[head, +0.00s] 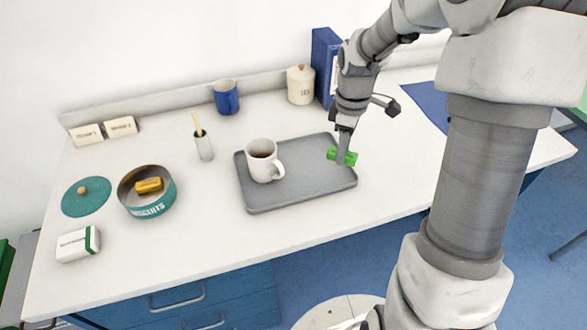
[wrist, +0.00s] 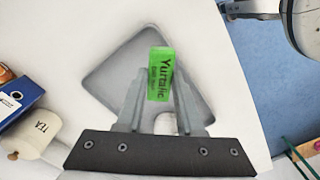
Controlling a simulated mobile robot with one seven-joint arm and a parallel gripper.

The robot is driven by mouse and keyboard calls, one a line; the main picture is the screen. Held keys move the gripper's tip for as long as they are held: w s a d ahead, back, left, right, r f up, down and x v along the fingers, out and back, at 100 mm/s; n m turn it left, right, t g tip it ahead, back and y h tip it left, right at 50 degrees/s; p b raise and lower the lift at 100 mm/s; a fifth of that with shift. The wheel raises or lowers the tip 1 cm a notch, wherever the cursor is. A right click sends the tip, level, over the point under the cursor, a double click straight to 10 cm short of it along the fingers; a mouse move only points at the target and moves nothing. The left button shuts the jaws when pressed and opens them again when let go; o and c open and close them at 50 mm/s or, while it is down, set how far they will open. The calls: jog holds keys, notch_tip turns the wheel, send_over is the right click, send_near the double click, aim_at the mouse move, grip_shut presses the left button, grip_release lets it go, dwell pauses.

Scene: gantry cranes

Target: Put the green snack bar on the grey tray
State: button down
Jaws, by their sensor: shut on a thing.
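The green snack bar (head: 332,153) is between the fingers of my gripper (head: 344,150), which is shut on it. In the wrist view the bar (wrist: 161,74) stands out between the two fingertips (wrist: 160,85), its dark lettering facing the camera. The grey tray (head: 300,193) lies on the white table, and the bar appears over its right end. I cannot tell whether the bar touches the tray. The tray also shows behind the bar in the wrist view (wrist: 112,77).
A white mug (head: 262,165) of dark drink stands on the tray's left part. The tray's middle is clear. A round tin (head: 150,207), a holder (head: 204,148) and a blue mug (head: 227,101) stand to the left. A cream canister (head: 300,90) and blue binder (head: 325,60) stand behind.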

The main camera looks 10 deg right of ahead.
jog(key=n, duration=0.2)
jog(key=s+d+r+n, duration=0.1)
jog(key=n, duration=0.2)
jog(key=shift+s+d+r+n, duration=0.2)
jog(key=shift+s+d+n, duration=0.1)
jog(key=shift+d, duration=0.05)
jog(key=n, duration=0.2)
jog(key=shift+s+d+r+n, duration=0.15)
jog(key=shift+s+d+n, duration=0.1)
jog(key=shift+s+n, duration=0.05)
send_over(318, 164)
notch_tip(318, 164, down, 7)
jog(key=shift+r+p, duration=0.1)
jog(key=shift+p, duration=0.3)
jog(key=shift+f, duration=2.05)
jog(key=shift+f, duration=0.1)
jog(key=c, duration=0.5)
grip_release()
jog(key=shift+c, duration=0.2)
